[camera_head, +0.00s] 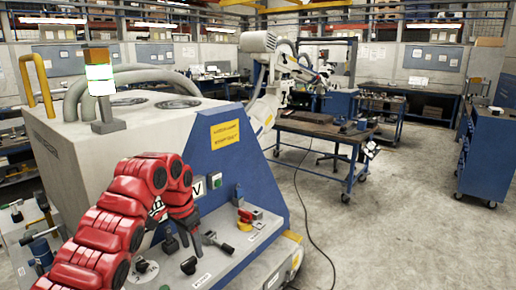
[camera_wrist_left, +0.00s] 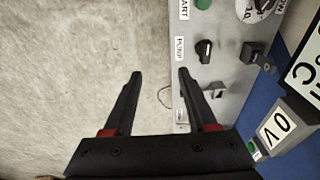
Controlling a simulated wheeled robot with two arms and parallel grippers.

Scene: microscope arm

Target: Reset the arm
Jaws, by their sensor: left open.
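A white jointed arm (camera_head: 265,105) with a grey rounded head stands behind the machine's blue side panel (camera_head: 225,150) in the head view. The machine's grey control panel (camera_head: 232,247) carries knobs, black levers and a red-handled part (camera_head: 248,214). In the left wrist view my left gripper (camera_wrist_left: 160,73) is open and empty. Its right finger overlaps the panel edge near a black knob (camera_wrist_left: 204,48) beside the PUMP label. A green button (camera_wrist_left: 203,4) sits by the START label.
A signal lamp (camera_head: 100,80) and a yellow handle (camera_head: 37,82) rise from the machine. A wheeled workbench (camera_head: 325,128) stands behind it, and a blue cabinet (camera_head: 488,150) at right. A cable (camera_head: 307,225) lies on the floor. The floor at right is mostly clear.

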